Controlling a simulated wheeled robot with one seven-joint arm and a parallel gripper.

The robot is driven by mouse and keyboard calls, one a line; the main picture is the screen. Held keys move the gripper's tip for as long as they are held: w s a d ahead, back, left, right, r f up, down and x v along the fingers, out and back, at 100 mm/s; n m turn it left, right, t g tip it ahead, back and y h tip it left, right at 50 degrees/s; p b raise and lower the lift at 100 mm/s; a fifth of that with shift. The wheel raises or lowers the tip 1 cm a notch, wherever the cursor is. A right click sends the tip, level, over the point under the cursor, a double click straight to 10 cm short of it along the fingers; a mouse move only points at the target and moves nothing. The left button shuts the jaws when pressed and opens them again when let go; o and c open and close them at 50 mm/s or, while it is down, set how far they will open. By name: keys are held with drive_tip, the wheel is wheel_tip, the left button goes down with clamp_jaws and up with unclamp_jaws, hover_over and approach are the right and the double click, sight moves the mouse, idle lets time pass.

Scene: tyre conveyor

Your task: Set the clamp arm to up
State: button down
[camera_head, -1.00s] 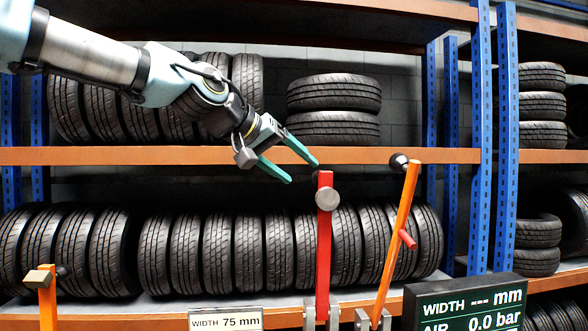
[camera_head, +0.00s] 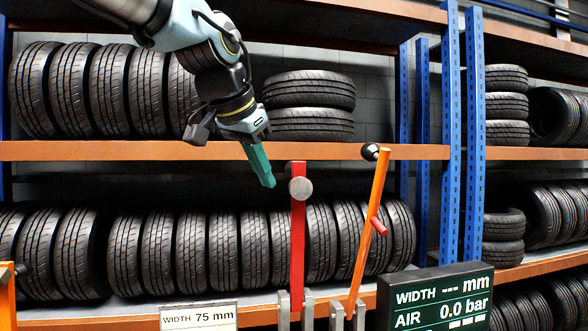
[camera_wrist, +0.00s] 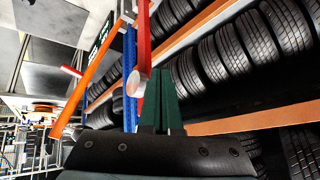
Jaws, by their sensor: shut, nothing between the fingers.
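A red lever arm (camera_head: 298,240) with a round grey knob (camera_head: 300,189) stands upright on a grey bracket. To its right, an orange lever arm (camera_head: 368,232) with a dark ball at its top and a red stub on its side leans right. The frames do not label which is the clamp arm. My gripper (camera_head: 268,180) is shut and empty, pointing down just left of the red lever's top. In the wrist view, my shut fingers (camera_wrist: 162,100) appear beside the grey knob (camera_wrist: 135,84); I cannot tell whether they touch. The orange lever (camera_wrist: 92,78) shows further left.
A width sign (camera_head: 198,316) is at the front edge, and a dark display (camera_head: 440,298) reading 0.0 bar stands at right. Part of an orange post (camera_head: 7,295) shows at far left. Tyre racks with orange beams (camera_head: 120,151) and blue uprights (camera_head: 472,150) fill the background.

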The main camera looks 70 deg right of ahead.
drive_tip(key=s+a+r+m+b, duration=0.1)
drive_tip(key=s+a+r+m, duration=0.55)
drive_tip(key=r, duration=0.25)
drive_tip(key=n+p, duration=0.1)
drive_tip(key=p, duration=0.3)
approach(299, 177)
drive_tip(key=x, duration=0.5)
drive_tip(key=shift+s+f, duration=0.4)
drive_tip(key=shift+f, duration=0.05)
drive_tip(key=shift+w+d+f+p, duration=0.1)
drive_tip(key=shift+w+d+p, duration=0.2)
drive_tip(key=shift+d, duration=0.2)
